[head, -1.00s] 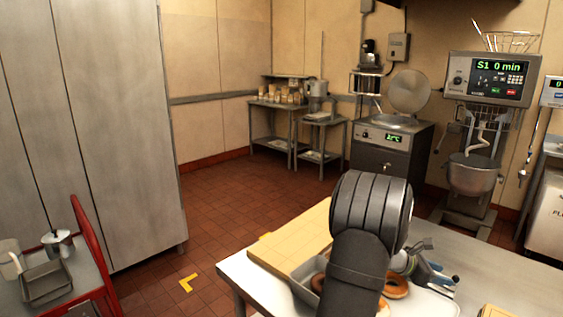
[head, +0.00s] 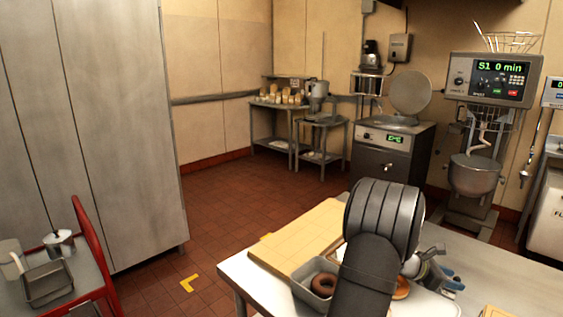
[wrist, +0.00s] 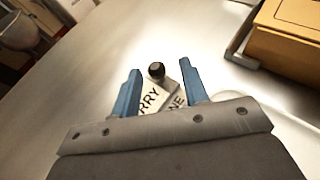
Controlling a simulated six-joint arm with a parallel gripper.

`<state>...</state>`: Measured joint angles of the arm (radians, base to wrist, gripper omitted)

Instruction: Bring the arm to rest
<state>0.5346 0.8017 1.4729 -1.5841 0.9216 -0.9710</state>
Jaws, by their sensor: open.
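My gripper (head: 446,279) is over the right part of the steel table (head: 510,275) in the head view, partly hidden behind my dark arm. In the wrist view its two blue fingers (wrist: 160,68) stand apart with nothing gripped between them. Beyond and below the fingers are pale lettered labels (wrist: 149,98) and a small dark knob (wrist: 156,71). I cannot tell how far below the fingers these are.
A grey tray (head: 303,291) with a brown doughnut (head: 324,285) sits left of my arm, beside a wooden board (head: 300,240). Another doughnut (head: 402,288) shows right of my arm. A tan box (wrist: 290,38) is at the wrist view's upper right. A mixer (head: 475,175) stands behind.

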